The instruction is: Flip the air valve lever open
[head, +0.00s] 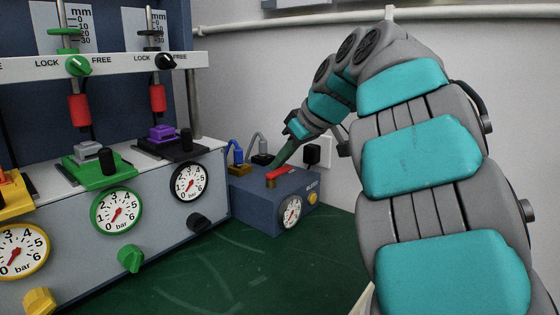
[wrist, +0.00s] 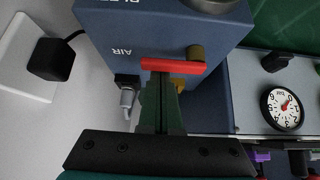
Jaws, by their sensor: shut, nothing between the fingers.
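The red air valve lever (head: 278,174) sits on a brass stem on top of the blue box (head: 255,207). In the wrist view the lever (wrist: 173,66) lies crosswise, its free end left of the brass stem (wrist: 196,53), near the upside-down word AIR. My gripper (head: 279,164) is shut and empty, its dark green fingers reaching down to the lever. In the wrist view the fingertips (wrist: 161,76) end right at the lever's edge, near its free end. I cannot tell whether they touch it.
The box carries a gauge (head: 291,212) and a yellow knob (head: 312,198); a blue hose fitting (head: 237,155) stands behind. A black plug (wrist: 52,59) in a wall socket is close by. The test bench (head: 150,205) with gauges and knobs stands left. Green tabletop (head: 215,275) is clear in front.

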